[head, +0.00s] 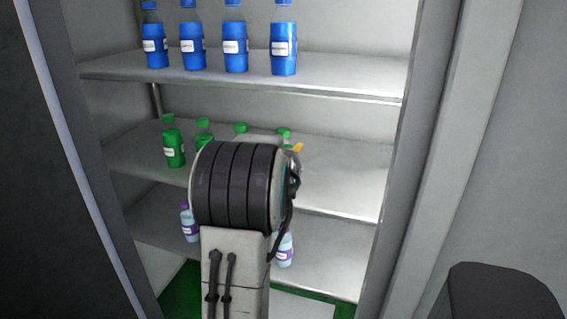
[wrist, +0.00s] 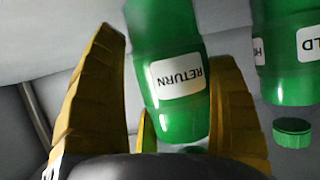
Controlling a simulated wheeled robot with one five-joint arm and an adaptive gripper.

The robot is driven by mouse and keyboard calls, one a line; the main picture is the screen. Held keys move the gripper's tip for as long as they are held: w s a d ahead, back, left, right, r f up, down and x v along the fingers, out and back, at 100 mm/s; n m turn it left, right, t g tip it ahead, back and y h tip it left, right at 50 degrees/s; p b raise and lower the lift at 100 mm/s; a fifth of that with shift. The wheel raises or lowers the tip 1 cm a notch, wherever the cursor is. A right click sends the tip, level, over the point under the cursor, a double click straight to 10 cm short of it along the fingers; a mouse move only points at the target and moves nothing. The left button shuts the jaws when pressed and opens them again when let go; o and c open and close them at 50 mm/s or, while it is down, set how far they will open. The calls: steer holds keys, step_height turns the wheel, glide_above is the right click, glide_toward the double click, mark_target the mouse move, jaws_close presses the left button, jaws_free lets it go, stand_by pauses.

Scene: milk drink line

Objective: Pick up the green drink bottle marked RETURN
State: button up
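The green drink bottle marked RETURN (wrist: 170,110) stands between the yellow fingers of my gripper (wrist: 168,47) in the wrist view, where its white label reads upside down. The fingers are spread, with a gap between the left finger and the bottle. The right finger overlaps the bottle's edge; I cannot tell if it touches. In the head view my arm covers most of my gripper, and only a small orange tip (head: 297,148) shows at the middle shelf. I cannot tell there which green bottle is the RETURN one.
Another green bottle (wrist: 285,75) with a label ending in LD stands close on the right. Several green bottles, such as one at the left (head: 173,148), share the middle shelf (head: 345,180), which is clear on the right. Blue bottles (head: 235,45) stand above, pale purple-capped ones (head: 189,222) below.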

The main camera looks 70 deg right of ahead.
steer(key=c, duration=0.7)
steer(key=shift+o, duration=0.2)
